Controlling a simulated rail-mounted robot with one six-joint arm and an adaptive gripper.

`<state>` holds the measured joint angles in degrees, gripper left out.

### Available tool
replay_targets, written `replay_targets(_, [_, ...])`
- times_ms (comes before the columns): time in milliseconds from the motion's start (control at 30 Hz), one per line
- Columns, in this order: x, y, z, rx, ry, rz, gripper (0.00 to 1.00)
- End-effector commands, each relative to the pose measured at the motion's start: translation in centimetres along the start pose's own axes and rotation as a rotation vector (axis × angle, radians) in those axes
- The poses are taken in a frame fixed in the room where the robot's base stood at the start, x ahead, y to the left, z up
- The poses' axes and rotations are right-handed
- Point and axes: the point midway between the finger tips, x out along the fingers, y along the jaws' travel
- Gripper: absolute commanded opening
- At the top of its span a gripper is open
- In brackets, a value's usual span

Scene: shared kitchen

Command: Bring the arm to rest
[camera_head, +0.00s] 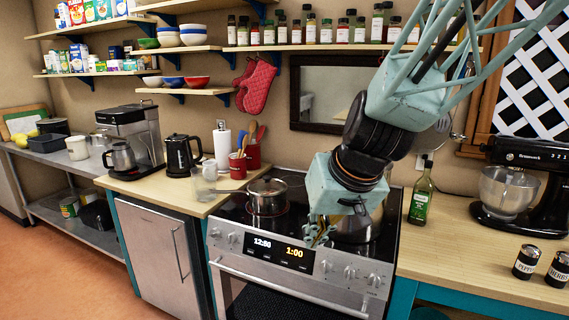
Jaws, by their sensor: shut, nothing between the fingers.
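My arm reaches down from the upper right, with its teal and black links in front of the stove. My gripper (318,242) hangs at the lower end of the arm, in front of the stove's front edge and control panel in the picture. Its small fingers are shut and hold nothing. The arm hides part of the wall, a mirror or dark-framed panel (318,92), and part of a kettle (354,228) on the stove.
Right are a green bottle (421,195), a stand mixer (525,180) and two jars (525,262). Open floor (70,270) lies left.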

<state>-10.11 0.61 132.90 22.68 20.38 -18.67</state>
Motion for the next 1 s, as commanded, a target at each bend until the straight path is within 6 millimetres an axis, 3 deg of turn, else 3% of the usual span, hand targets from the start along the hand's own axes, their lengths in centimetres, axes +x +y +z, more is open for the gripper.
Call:
replay_targets(400, [-6.6, 1.2, 4.6, 0.013, -0.022, 0.014, 0.00])
replay_targets(1000, [-14.6, 3.4, 12.8, 0.044, -0.064, 0.070, 0.00])
